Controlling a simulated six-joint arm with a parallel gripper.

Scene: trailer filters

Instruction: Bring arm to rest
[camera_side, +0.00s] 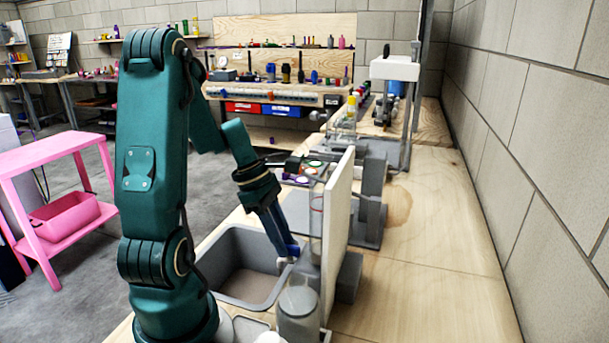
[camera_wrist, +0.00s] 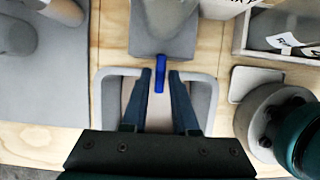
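My gripper (camera_side: 280,245) points down over the right side of a grey open bin (camera_side: 215,262) in the side view. In the wrist view my gripper (camera_wrist: 160,74) has its two dark fingers apart. A small blue piece (camera_wrist: 159,66) lies between the fingertips, with a gap visible on each side. It reaches toward a grey block (camera_wrist: 163,28), and I cannot tell if they are joined. The blue piece also shows by the fingertips in the side view (camera_side: 292,250). The bin's rim (camera_wrist: 207,90) surrounds the fingers in the wrist view.
A clear cylindrical container (camera_side: 298,312) stands close in front of my gripper. An upright pale board (camera_side: 338,225) stands just to its right. The wooden bench (camera_side: 430,260) is mostly bare further right, up to the block wall. A pink cart (camera_side: 60,165) stands left of my arm.

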